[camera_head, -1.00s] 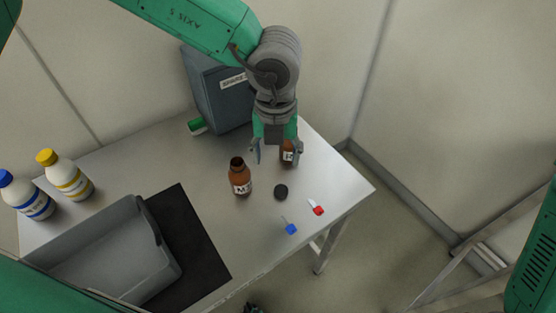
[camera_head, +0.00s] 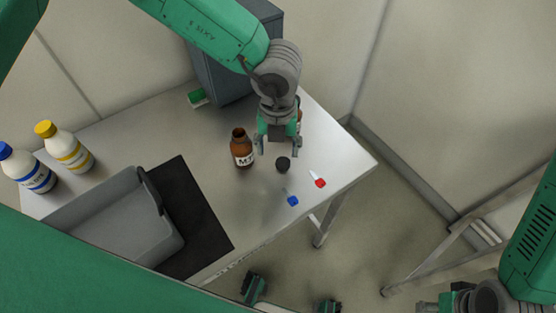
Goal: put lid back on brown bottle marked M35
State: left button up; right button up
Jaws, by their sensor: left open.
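The brown bottle marked M35 (camera_head: 242,148) stands upright and open-topped on the metal table; only part of its label is legible. A small black lid (camera_head: 283,165) lies on the table to its right. My left gripper (camera_head: 279,149) points down with its fingers apart and empty, just beyond the lid and right of the bottle. I cannot tell its exact height over the table. A second brown bottle (camera_head: 299,116) is mostly hidden behind the left gripper.
A red-ended item (camera_head: 320,183) and a blue-ended item (camera_head: 292,201) lie near the table's right front edge. A grey tray (camera_head: 105,240) and black mat (camera_head: 205,222) are at left front, with yellow-capped (camera_head: 66,148) and blue-capped (camera_head: 27,170) bottles behind. A dark box (camera_head: 220,70) stands at back.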

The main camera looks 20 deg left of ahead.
aim_at(280, 161)
pick_arm(q)
jog(key=shift+d+f, duration=0.1)
jog(key=shift+d, duration=1.05)
jog(key=shift+f, duration=0.1)
jog(key=f, duration=0.1)
jog(key=a+f, duration=0.1)
jog(key=f, duration=0.1)
jog(key=a+f, duration=0.1)
jog(key=f, duration=0.1)
jog(key=shift+w, duration=0.3)
jog(key=shift+d, duration=0.4)
jog(key=shift+d+r, duration=0.1)
jog(key=shift+d, duration=0.3)
jog(key=shift+c, duration=0.5)
jog(key=shift+d, duration=0.1)
jog(key=c, duration=0.5)
jog(key=shift+c, duration=1)
jog(key=shift+a, duration=0.7)
notch_tip(280, 161, up, 10)
pick_arm(e)
jog(key=shift+d, duration=0.5)
